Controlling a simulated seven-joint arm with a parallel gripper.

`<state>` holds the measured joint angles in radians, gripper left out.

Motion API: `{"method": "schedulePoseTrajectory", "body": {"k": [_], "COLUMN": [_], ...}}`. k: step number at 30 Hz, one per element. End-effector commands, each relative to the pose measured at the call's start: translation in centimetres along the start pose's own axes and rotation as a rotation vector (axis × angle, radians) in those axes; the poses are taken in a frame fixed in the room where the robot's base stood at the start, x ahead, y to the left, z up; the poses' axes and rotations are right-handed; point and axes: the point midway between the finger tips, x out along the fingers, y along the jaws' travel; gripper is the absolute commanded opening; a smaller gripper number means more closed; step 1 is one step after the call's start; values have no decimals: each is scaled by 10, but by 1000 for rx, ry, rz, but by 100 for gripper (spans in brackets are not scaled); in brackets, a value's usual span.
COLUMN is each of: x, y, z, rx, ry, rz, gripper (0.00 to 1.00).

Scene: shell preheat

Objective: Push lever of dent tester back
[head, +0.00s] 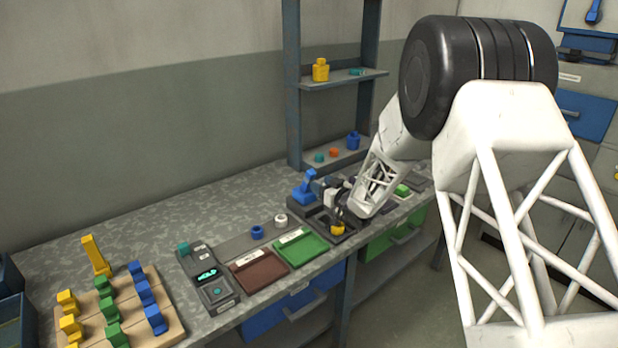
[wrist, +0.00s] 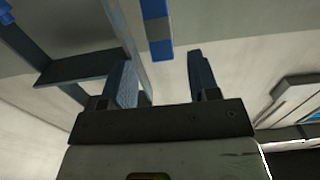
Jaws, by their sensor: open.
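A blue-topped device (head: 303,192) on a dark base stands at the back of the bench, left of my gripper. It looks like the dent tester; its lever cannot be made out clearly. My gripper (head: 326,186) is close beside its blue upper part; I cannot tell whether they touch. In the wrist view my gripper (wrist: 163,72) has its two fingers spread apart, with nothing held between them.
A yellow piece (head: 337,229) sits below my wrist at a dark tray. A green tray (head: 303,250), a brown tray (head: 259,271) and a grey meter (head: 208,276) lie to the left. A shelf post (head: 293,90) rises behind. The back left bench is clear.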

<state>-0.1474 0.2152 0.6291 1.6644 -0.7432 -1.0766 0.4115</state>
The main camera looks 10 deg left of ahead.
Motion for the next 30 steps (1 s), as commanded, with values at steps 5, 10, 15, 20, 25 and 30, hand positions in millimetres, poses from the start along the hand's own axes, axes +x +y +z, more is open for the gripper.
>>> {"method": "schedulePoseTrajectory", "body": {"k": [5, 10, 15, 20, 25, 30], "x": [28, 50, 65, 72, 74, 74], "y": [-1, 0, 0, -1, 0, 0], "z": [1, 0, 1, 1, 1, 1], "rx": [0, 0, 0, 0, 0, 0], "ry": [-1, 0, -1, -1, -1, -1], "rz": [-1, -1, 0, 0, 0, 0], "gripper": [55, 55, 55, 55, 55, 55]}}
